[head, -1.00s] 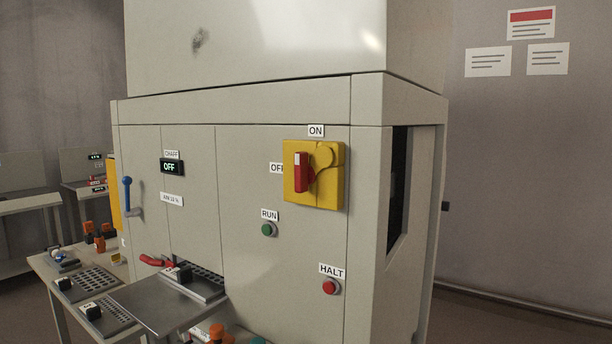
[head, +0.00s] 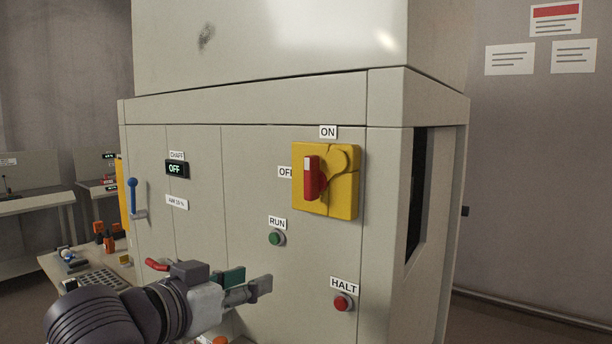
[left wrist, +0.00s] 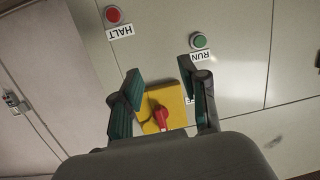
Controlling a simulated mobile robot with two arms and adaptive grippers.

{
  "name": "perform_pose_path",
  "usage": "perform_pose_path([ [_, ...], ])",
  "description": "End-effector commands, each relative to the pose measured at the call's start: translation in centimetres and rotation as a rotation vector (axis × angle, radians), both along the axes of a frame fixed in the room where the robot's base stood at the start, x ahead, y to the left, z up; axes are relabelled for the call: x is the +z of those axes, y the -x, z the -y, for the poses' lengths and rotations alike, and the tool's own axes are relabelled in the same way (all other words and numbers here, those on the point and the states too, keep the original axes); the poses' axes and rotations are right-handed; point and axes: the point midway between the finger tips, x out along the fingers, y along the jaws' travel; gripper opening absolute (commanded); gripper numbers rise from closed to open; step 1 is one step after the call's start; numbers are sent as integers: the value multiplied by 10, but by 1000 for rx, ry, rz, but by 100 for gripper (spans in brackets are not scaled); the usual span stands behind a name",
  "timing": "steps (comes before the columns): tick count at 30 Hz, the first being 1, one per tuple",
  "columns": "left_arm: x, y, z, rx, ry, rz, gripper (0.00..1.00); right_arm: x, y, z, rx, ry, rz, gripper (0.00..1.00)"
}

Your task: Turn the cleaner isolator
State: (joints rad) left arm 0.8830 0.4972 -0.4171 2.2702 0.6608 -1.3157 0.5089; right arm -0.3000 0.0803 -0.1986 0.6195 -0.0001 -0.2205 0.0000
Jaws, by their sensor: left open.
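The cleaner isolator is a yellow plate (head: 343,196) with a red handle (head: 312,180) on the grey cabinet's front. The handle stands roughly upright with a white mark at its upper end. An ON label (head: 328,132) is above it and a partly covered OFF label (head: 286,172) is at its left. My left gripper (head: 252,284) is open and empty, below and left of the isolator, apart from it. In the left wrist view the yellow plate (left wrist: 178,103) and red handle (left wrist: 160,118) show between the spread fingers (left wrist: 165,80). My right gripper is not in view.
Below the isolator are a green RUN button (head: 276,238) and a red HALT button (head: 342,303). A CHAFF display (head: 177,169) reads OFF. A blue-knobbed lever (head: 133,196) is at the left.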

Motion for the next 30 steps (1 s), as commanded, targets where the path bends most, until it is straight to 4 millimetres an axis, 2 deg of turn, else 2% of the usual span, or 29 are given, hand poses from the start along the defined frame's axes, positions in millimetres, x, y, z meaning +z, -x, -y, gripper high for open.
perform_pose_path([
  [1, 38, 4, 1, -14, 8, 58, 44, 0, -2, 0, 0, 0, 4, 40],
  [3, 75, 11, 4, -35, 25, 103, 44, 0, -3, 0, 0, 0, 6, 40],
  [6, 113, 22, 5, -56, 44, 149, 44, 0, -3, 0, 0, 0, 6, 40],
  [9, 134, 30, 7, -69, 56, 173, 44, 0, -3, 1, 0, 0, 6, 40],
  [13, 145, 30, 10, -76, 63, 182, 44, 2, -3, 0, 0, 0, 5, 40],
  [17, 146, 17, 20, -78, 65, 180, 44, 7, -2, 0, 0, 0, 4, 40],
  [30, 146, -55, 72, -78, 63, 182, 44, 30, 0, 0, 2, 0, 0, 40],
])
